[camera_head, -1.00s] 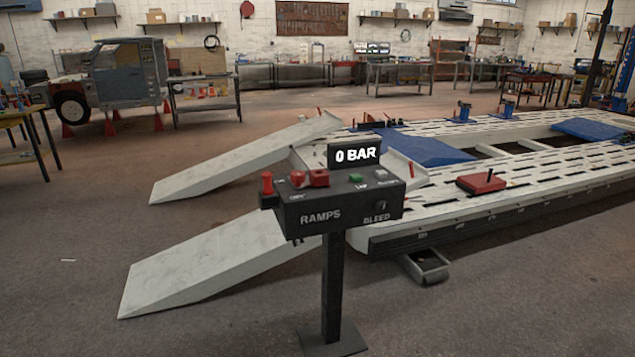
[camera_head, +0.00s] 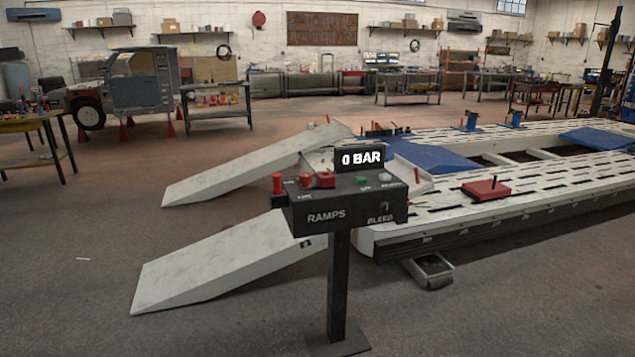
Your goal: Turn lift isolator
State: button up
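A black control box (camera_head: 345,204) stands on a post in the middle of the view. Its front is marked RAMPS and BLEED, and a small display (camera_head: 362,158) on top reads 0 BAR. A red upright handle (camera_head: 277,184) sits at the box's left end. Red knobs (camera_head: 325,180) and a green button (camera_head: 361,181) are on its top. A small dark knob (camera_head: 386,207) is above BLEED. I cannot tell which control is the lift isolator, as the top labels are too small to read. My gripper is not in view.
Two pale ramps (camera_head: 215,272) lead up to a slotted white lift platform (camera_head: 560,170) behind the box. A red block with a handle (camera_head: 485,189) lies on the platform. Open floor (camera_head: 80,300) lies at the left and front. Workbenches (camera_head: 215,105) and a partly stripped vehicle (camera_head: 140,85) stand further back.

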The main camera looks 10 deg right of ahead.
aim_at(307, 181)
jog(key=u, duration=0.2)
jog(key=i, duration=0.9)
jog(key=u, duration=0.75)
jog(key=k, duration=0.3)
